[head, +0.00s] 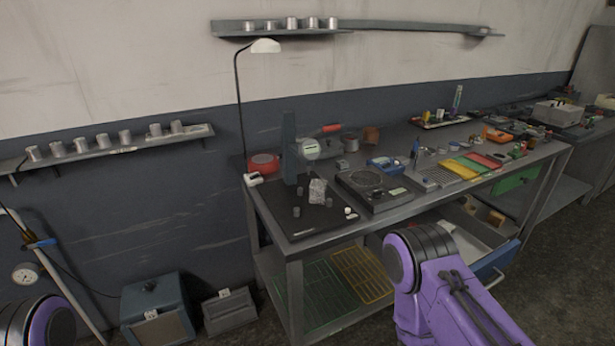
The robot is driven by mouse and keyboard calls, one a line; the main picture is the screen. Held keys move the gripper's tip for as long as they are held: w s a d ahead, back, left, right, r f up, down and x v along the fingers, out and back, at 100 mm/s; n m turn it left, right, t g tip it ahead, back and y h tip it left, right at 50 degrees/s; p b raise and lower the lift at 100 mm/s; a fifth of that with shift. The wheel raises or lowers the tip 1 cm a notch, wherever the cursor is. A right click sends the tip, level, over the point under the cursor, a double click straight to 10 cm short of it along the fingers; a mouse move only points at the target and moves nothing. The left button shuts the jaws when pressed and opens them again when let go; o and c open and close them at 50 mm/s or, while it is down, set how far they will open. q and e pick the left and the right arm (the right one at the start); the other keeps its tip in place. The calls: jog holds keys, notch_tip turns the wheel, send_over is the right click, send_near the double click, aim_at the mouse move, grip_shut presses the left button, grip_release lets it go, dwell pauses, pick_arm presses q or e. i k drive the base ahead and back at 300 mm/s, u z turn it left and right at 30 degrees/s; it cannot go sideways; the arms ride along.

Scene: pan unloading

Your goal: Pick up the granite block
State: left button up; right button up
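A small speckled grey block (318,191), which looks like the granite block, sits at the left end of the workbench (310,238) in the head view. It stands on a dark plate beside the column of a dial gauge stand (290,148). It is too small to tell exactly what it rests on. Neither of my grippers is in view. Only a purple link of my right arm shows at the lower right, and part of my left arm at the lower left corner.
Small dark cylinders (297,211) stand near the block. A flat black scale-like device (372,187) lies to its right, and a red round object (263,164) lies behind left. A blue-fronted drawer (490,262) is open below the bench. A lamp (265,46) rises above.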

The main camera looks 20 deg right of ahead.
aim_at(318, 190)
jog(key=i, duration=0.95)
jog(key=z, duration=0.25)
